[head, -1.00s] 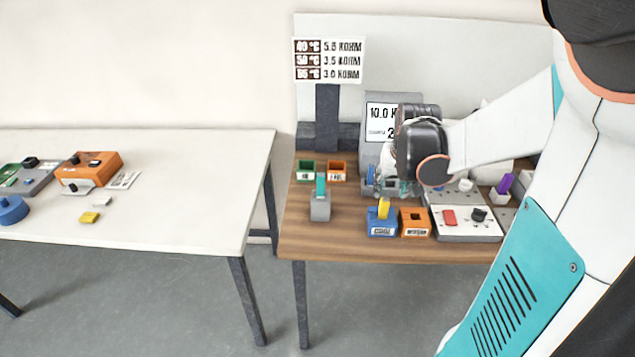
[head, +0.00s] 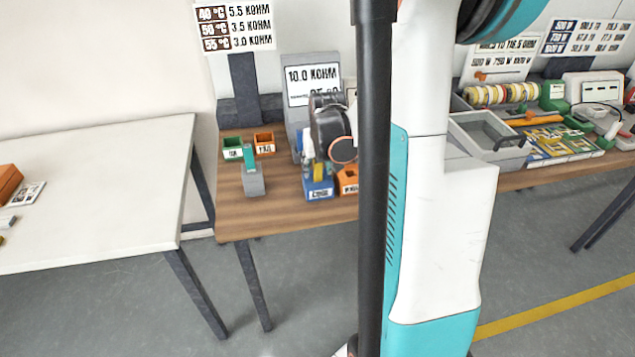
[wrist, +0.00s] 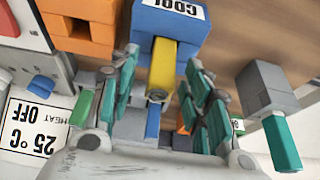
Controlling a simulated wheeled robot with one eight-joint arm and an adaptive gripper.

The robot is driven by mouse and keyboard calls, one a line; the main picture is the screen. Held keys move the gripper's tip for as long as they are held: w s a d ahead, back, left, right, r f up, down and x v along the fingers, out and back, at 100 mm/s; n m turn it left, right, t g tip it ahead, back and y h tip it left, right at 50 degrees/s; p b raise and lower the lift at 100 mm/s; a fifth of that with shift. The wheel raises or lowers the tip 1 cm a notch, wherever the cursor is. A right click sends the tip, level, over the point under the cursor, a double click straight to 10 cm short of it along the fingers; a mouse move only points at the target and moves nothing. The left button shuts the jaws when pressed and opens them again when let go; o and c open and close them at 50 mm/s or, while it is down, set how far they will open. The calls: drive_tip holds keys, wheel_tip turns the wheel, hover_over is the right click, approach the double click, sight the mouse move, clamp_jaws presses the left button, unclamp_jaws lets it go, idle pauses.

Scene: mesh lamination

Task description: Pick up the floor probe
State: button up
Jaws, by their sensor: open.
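A yellow upright piece (head: 319,171) stands in a blue box (head: 319,190) labelled COOL. In the wrist view the yellow piece (wrist: 162,68) lies between the fingers of my open gripper (wrist: 160,82), with space on both sides. The blue box (wrist: 170,22) is at the top there. A teal-handled piece (head: 249,157) stands in a grey block (head: 253,184) to the left; it also shows at the right of the wrist view (wrist: 282,143). Neither piece carries a readable name, so I cannot tell which is the floor probe. In the head view my gripper's fingers are partly hidden.
An orange box (head: 348,182) stands right beside the blue box. Small green (head: 233,150) and orange (head: 265,144) boxes stand behind. A display reading 10.0 KOHM (head: 312,86) rises close behind my gripper. A white table (head: 95,190) is at left.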

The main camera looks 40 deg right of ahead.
clamp_jaws()
idle(0.3)
